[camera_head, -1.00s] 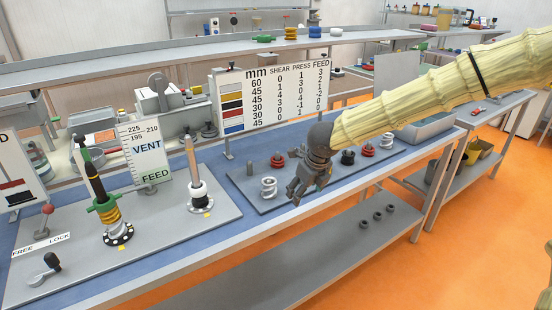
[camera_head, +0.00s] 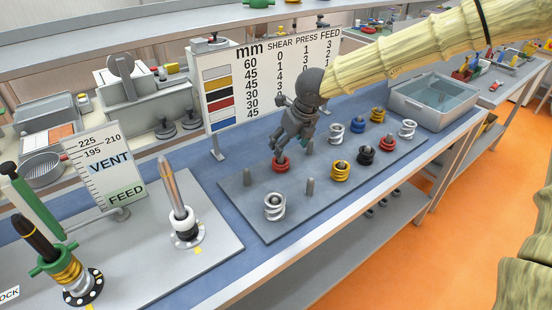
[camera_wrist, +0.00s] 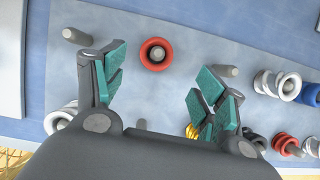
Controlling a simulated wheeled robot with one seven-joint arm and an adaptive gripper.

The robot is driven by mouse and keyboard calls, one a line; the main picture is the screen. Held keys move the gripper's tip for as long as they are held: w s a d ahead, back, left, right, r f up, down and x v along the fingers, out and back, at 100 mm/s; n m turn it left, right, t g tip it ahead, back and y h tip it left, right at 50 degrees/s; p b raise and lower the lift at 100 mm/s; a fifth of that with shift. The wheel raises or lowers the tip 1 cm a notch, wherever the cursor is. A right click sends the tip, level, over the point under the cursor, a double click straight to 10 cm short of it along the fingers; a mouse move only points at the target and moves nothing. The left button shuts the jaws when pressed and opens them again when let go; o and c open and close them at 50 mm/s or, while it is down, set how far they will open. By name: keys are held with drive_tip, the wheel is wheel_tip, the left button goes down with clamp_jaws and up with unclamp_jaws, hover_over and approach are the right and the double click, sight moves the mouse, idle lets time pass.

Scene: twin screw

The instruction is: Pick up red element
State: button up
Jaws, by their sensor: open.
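A red element (camera_head: 281,166), a ring-like coil, sits on a peg at the back left of the grey pegboard plate (camera_head: 312,215). My gripper (camera_head: 289,146) is just above it, pointing down, and partly covers it in the head view. In the wrist view the same red element (camera_wrist: 156,54) shows round, a little beyond the space between my spread teal-padded fingers (camera_wrist: 160,88). The fingers are open and hold nothing. A second red element (camera_head: 387,144) stands at the right of the plate; it also shows at the lower right of the wrist view (camera_wrist: 284,143).
White, yellow, blue and black coils stand on other pegs, among them a white one (camera_head: 275,207) at the front left. Bare pegs (camera_head: 310,187) stick up nearby. A chart board (camera_head: 265,80) stands behind, and a grey bin (camera_head: 435,98) is at the right.

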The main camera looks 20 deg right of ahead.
sight(283, 159)
drive_tip(key=x, duration=0.5)
drive_tip(key=shift+s+f+p, duration=0.1)
drive_tip(key=shift+f+p, duration=0.05)
drive_tip(key=shift+p, duration=0.15)
drive_tip(key=shift+a+f, duration=0.1)
drive_tip(key=shift+f, duration=0.1)
drive_tip(key=shift+s+a+f+p, duration=0.1)
drive_tip(key=shift+f+p, duration=0.4)
drive_tip(key=shift+f, duration=0.05)
drive_tip(key=x, duration=0.3)
drive_tip(key=shift+w+r, duration=0.15)
drive_tip(key=shift+w, duration=0.05)
drive_tip(key=shift+s+r, duration=0.2)
drive_tip(key=shift+s, duration=0.05)
drive_tip(key=shift+w+f, duration=0.15)
drive_tip(key=c, duration=1.2)
